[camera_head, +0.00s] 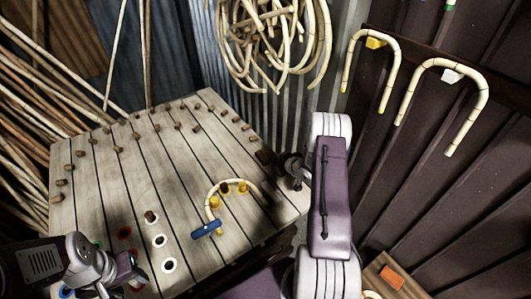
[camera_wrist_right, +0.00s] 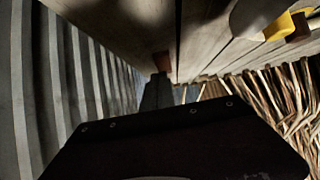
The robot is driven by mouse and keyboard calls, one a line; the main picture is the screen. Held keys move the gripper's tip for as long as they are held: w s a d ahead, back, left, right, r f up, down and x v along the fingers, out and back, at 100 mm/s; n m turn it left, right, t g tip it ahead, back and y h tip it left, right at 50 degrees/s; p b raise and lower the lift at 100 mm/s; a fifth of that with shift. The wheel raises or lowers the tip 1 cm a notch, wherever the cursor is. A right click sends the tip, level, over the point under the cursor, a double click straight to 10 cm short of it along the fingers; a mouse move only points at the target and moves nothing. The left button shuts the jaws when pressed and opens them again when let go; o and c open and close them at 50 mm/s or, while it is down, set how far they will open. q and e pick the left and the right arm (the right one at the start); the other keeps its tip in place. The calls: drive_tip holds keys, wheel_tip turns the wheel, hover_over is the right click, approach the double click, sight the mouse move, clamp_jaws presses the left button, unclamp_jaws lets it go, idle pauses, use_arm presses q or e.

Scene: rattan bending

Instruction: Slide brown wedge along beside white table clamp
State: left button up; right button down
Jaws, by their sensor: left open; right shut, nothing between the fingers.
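A dark brown block (camera_head: 265,157) sits at the right edge of the slatted table (camera_head: 115,190); I cannot tell if it is the wedge. A reddish-brown piece (camera_wrist_right: 162,62) shows at the table edge in the right wrist view. I cannot pick out a white table clamp for certain; a pale rounded part (camera_wrist_right: 256,14) shows at the top of the right wrist view. My right gripper (camera_head: 291,170) is shut and empty by the table's right edge, near the dark block. My left gripper (camera_head: 122,274) is open over the front left corner.
A bent cane (camera_head: 236,182) with yellow pegs and a blue-handled tool (camera_head: 207,230) lies on the table. Several brown pegs line the far and left edges. Coloured rings (camera_head: 159,241) are near the front. Corrugated metal (camera_wrist_right: 60,90) rises close beside my right gripper.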

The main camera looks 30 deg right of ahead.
sight(260, 153)
drive_tip(key=w, duration=0.2)
drive_tip(key=w+a, duration=0.1)
drive_tip(key=w, duration=0.2)
drive_tip(key=w+f, duration=0.1)
drive_tip(key=w, duration=0.2)
drive_tip(key=shift+w+a, duration=0.2)
drive_tip(key=shift+s+d+f, duration=0.15)
drive_tip(key=shift+s+f, duration=0.2)
drive_tip(key=shift+f, duration=0.2)
use_arm(q)
drive_tip(key=shift+w+a+f, duration=0.2)
drive_tip(key=shift+w+a, duration=0.15)
drive_tip(key=shift+w, duration=0.1)
use_arm(e)
drive_tip(key=shift+s+f, duration=0.1)
